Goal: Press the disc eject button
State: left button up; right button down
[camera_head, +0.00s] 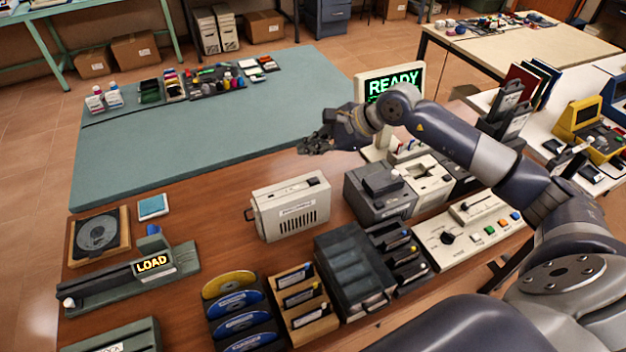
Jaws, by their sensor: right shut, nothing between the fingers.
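A dark grey-green device (115,283) with a lit "LOAD" sign (152,263) stands at the lower left of the wooden table. A small blue part (153,229) shows behind the sign, and a white knob (68,302) is at the device's left end. I cannot tell which part is the disc eject button. A dark disc (97,233) lies in a wooden frame behind the device. My right gripper (304,148) is shut and empty, above the near edge of the green mat, well to the right of the device. My left gripper is out of view.
A beige metal box (290,207) with a handle stands mid-table. Upright discs (240,320) and a wooden cartridge rack (303,305) are at the front. A "READY" screen (393,80) stands behind my right arm. The green mat (230,130) is mostly clear.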

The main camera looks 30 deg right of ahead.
jog(key=b, duration=0.1)
send_over(313, 182)
notch_tip(313, 182, down, 4)
jog(key=shift+f, duration=0.1)
notch_tip(313, 182, down, 3)
jog(key=b, duration=0.2)
jog(key=shift+b, duration=0.4)
pick_arm(q)
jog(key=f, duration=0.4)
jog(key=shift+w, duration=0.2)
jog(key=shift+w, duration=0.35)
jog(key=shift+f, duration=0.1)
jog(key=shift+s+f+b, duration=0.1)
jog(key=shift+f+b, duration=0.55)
jog(key=shift+b, duration=0.1)
pick_arm(e)
jog(key=shift+f, duration=0.4)
